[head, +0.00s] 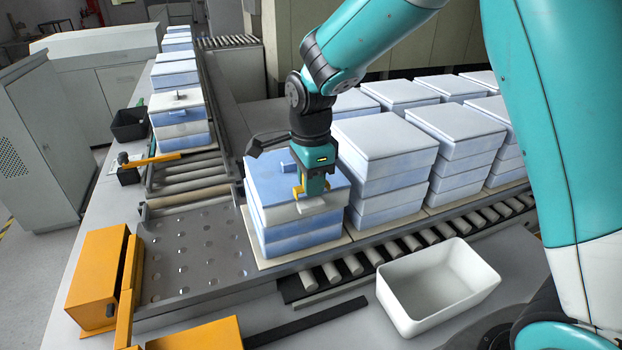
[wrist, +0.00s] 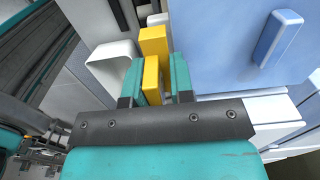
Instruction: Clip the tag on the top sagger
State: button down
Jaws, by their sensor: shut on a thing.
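The yellow tag (head: 298,190) is held between the fingers of my gripper (head: 314,190), at the front edge of the top sagger (head: 268,182). This sagger has a pale blue lid with a raised blue bar and tops the nearest stack. In the wrist view, the yellow tag (wrist: 152,80) stands between the two teal fingers of my gripper (wrist: 154,85), and the blue lid (wrist: 225,50) with its bar lies to the right. My gripper is shut on the tag. I cannot tell whether the tag touches the sagger's rim; the fingers hide part of it.
An empty white bin (head: 437,287) stands in front, right of the stack. More sagger stacks (head: 385,160) stand close behind on the roller conveyor (head: 430,240). A perforated metal plate (head: 195,250) lies clear to the left, beside an orange box (head: 97,278).

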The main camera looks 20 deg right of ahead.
dwell(0.3)
jog(key=shift+f+b, duration=0.65)
jog(key=shift+f, duration=0.35)
jog(key=shift+f, duration=0.2)
